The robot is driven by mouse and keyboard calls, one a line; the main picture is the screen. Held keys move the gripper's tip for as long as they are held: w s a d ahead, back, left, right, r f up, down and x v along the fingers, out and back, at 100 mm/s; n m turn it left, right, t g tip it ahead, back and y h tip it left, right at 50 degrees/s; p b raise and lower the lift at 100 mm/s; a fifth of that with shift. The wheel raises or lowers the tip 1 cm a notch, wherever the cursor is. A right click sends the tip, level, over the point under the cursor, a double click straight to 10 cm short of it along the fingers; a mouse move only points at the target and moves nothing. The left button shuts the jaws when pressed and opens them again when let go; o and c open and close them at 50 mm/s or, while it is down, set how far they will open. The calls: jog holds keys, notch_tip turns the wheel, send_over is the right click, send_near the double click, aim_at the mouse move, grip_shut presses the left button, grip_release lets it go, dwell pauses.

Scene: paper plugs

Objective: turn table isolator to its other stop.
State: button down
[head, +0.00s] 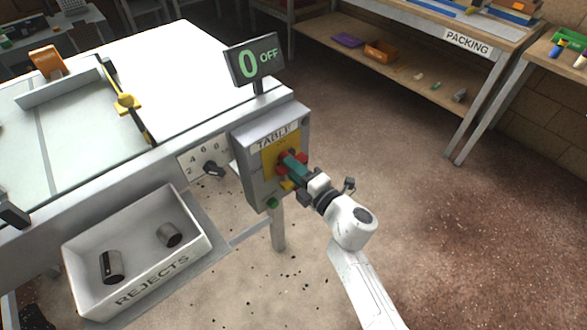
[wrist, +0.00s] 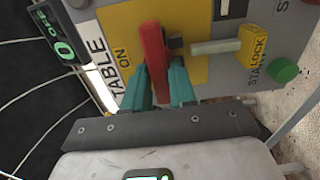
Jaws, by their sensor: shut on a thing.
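The table isolator has a red handle (wrist: 152,55) on a yellow plate (wrist: 195,22), on the front of a grey box (head: 251,178) labelled TABLE. "ON" is printed on the plate towards the label. The handle lies crosswise to the direction of the ON mark; its pivot is partly hidden. My gripper (head: 291,162) reaches the box from the right in the head view. In the wrist view its two teal fingers (wrist: 158,80) are shut on the red handle, one each side. The display (head: 254,61) above the box reads 0 OFF.
A yellow LOCK tab (wrist: 252,46) and a green button (wrist: 285,70) sit close beside the handle. A REJECTS bin (head: 180,268) holding two metal cylinders stands below. The floor to the right is open before the packing bench (head: 468,43).

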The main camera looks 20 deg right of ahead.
jog(key=c, duration=1)
grip_release()
jog(key=shift+c, duration=0.2)
jog(key=shift+s, duration=0.1)
jog(key=p+v, duration=0.1)
jog(key=v, duration=0.9)
jog(key=shift+s, duration=0.35)
jog(key=shift+d, duration=0.1)
